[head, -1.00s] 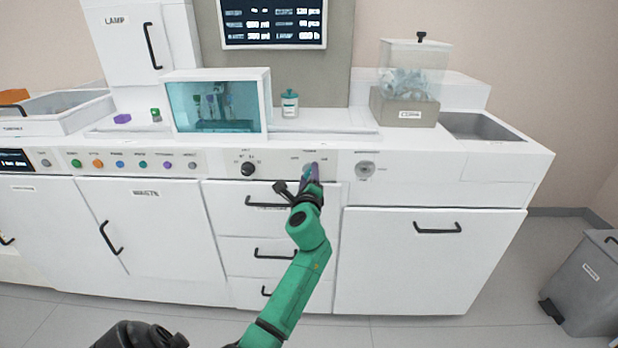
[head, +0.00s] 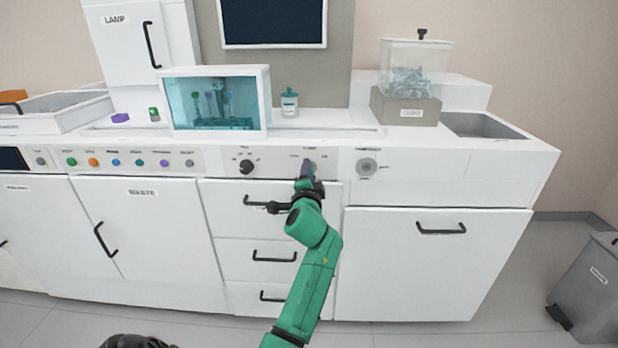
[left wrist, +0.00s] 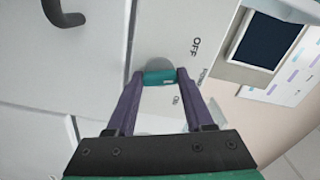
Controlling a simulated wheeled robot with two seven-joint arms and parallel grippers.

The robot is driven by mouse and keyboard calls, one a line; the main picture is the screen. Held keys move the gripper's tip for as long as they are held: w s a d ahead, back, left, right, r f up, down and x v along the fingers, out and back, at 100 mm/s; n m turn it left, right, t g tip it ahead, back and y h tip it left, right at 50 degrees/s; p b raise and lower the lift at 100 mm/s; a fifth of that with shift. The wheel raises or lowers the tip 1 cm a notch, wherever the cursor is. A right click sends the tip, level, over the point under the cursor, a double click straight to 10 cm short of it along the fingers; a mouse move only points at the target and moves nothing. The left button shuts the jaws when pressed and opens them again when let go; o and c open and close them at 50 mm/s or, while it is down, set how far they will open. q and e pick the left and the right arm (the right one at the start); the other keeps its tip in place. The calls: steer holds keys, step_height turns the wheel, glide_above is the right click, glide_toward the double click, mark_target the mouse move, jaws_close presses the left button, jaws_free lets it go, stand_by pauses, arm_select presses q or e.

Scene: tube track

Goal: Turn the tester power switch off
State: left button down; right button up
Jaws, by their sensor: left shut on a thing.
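The power switch (left wrist: 158,66) is a grey disc with a teal lever (left wrist: 160,77) on the white front panel. In the left wrist view OFF is printed at the upper right of it, ON at the lower right, and POWER between them. My left gripper (head: 306,170) is at the switch, and its purple fingers (left wrist: 160,78) are shut on the lever. The lever's exact angle is hard to tell. The tester's wall screen (head: 272,22) is dark. My right gripper is not in view.
A black knob (head: 246,167) is left of the switch and a grey round control (head: 367,167) is right of it. Drawers with black handles (head: 274,256) are below. A glass-fronted box (head: 217,100) and a small jar (head: 289,103) stand on the counter above.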

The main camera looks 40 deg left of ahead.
arm_select(q)
steer(key=shift+f+n+b, duration=0.15)
steer(key=shift+n+b, duration=0.55)
steer(key=shift+n, duration=1.9)
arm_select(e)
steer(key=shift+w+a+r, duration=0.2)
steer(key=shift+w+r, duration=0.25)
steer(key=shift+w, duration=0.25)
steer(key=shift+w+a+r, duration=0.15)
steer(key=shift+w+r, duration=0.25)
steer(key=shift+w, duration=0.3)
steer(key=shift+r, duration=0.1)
arm_select(q)
steer(key=shift+c, duration=1.4)
jaws_free()
